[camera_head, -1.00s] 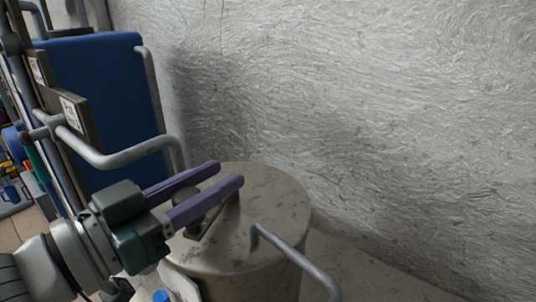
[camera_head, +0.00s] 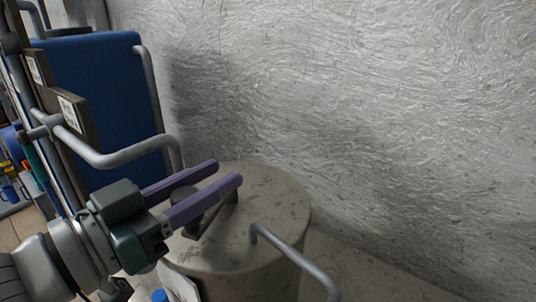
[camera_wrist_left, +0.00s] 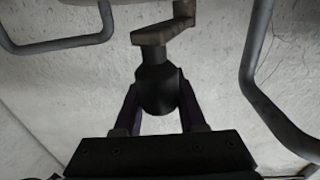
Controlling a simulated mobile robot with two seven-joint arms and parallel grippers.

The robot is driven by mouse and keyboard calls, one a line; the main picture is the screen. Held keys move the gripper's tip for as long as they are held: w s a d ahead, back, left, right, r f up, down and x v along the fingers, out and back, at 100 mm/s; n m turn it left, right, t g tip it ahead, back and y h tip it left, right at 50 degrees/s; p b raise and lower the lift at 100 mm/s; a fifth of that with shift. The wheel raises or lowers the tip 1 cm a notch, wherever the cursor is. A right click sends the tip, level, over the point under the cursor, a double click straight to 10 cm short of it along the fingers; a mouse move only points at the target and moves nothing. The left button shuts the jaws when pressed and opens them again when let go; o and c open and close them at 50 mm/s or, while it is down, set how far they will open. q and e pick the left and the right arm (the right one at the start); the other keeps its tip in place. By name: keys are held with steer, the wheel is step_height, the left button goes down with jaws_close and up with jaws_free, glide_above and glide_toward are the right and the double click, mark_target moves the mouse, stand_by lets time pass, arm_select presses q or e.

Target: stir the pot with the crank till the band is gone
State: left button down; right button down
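The pot (camera_head: 275,205) is a beige, speckled drum with a closed, worn top, standing at the lower middle of the head view. A dark crank (camera_head: 213,220) sits on its top; its rounded knob (camera_wrist_left: 156,88) and stepped arm (camera_wrist_left: 165,33) show in the left wrist view. My left gripper (camera_head: 228,172) has purple fingers, one on each side of the knob. In the wrist view both fingers lie against the knob, and the gripper looks shut on it. The pot's inside is hidden and I see no band. My right gripper is out of view.
A grey bent tube handle (camera_head: 290,258) stands at the pot's front right. A blue tank (camera_head: 105,105) with grey tube rails (camera_head: 125,158) is at the left. A rough grey wall (camera_head: 370,110) rises close behind the pot.

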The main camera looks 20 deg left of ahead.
arm_select(q)
steer(key=shift+c, duration=2.4)
jaws_free()
steer(key=shift+w, duration=0.1)
steer(key=shift+a, duration=0.1)
steer(key=b+v, duration=0.2)
steer(key=v, duration=0.8)
